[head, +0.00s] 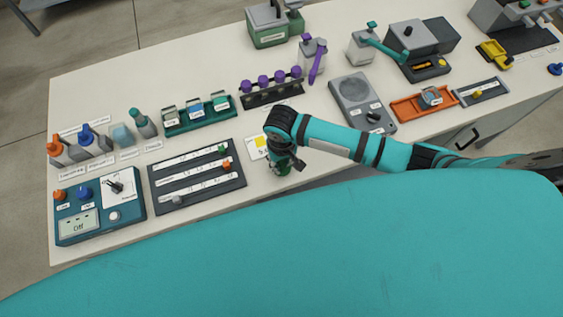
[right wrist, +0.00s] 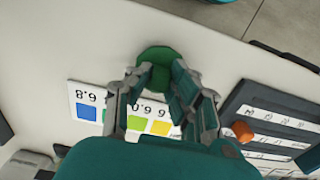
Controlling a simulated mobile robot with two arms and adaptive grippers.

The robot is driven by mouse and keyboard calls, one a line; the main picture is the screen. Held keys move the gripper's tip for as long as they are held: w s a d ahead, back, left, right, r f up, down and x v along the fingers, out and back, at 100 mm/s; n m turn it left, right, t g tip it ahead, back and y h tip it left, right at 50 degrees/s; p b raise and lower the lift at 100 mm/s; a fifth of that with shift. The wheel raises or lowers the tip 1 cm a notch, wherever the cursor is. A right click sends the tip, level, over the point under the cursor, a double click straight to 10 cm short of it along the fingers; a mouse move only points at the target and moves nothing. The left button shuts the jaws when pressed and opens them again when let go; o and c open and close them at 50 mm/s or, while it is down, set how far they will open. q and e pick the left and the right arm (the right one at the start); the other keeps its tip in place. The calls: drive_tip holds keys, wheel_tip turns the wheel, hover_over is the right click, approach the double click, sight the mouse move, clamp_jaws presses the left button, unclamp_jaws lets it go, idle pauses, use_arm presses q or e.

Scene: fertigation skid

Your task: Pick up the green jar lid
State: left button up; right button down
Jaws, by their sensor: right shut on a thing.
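The green jar lid (right wrist: 160,54) is a round, dark green disc at the tips of my right gripper (right wrist: 158,76) in the right wrist view. The gripper's fingers are closed on it and cover its near part. In the head view my right gripper (head: 286,163) points down at the front part of the bench, and a bit of the green lid (head: 283,172) shows below it. I cannot tell whether the lid touches the bench top. My left gripper is not in view.
A colour card (right wrist: 139,118) with printed numbers lies beside the gripper. A dark slider panel (head: 196,176) and a teal control box (head: 100,207) are to the left. A grey scale-like device (head: 362,102) stands to the right. The bench's front edge is close.

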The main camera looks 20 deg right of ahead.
sight(281, 162)
drive_tip(key=shift+r, duration=0.45)
wheel_tip(281, 162, up, 2)
drive_tip(key=shift+w+r+b, duration=0.1)
drive_tip(key=shift+b, duration=0.35)
drive_tip(key=s+a+r+b, duration=0.1)
drive_tip(key=s+a, duration=0.1)
drive_tip(key=s, duration=0.5)
drive_tip(key=s+a+r+b, duration=0.1)
drive_tip(key=s+a, duration=0.1)
drive_tip(key=s, duration=0.6)
wheel_tip(281, 162, up, 7)
drive_tip(key=p, duration=0.9)
drive_tip(key=shift+s+a+p, duration=0.2)
drive_tip(key=shift+s+p, duration=0.05)
drive_tip(key=shift+p, duration=0.15)
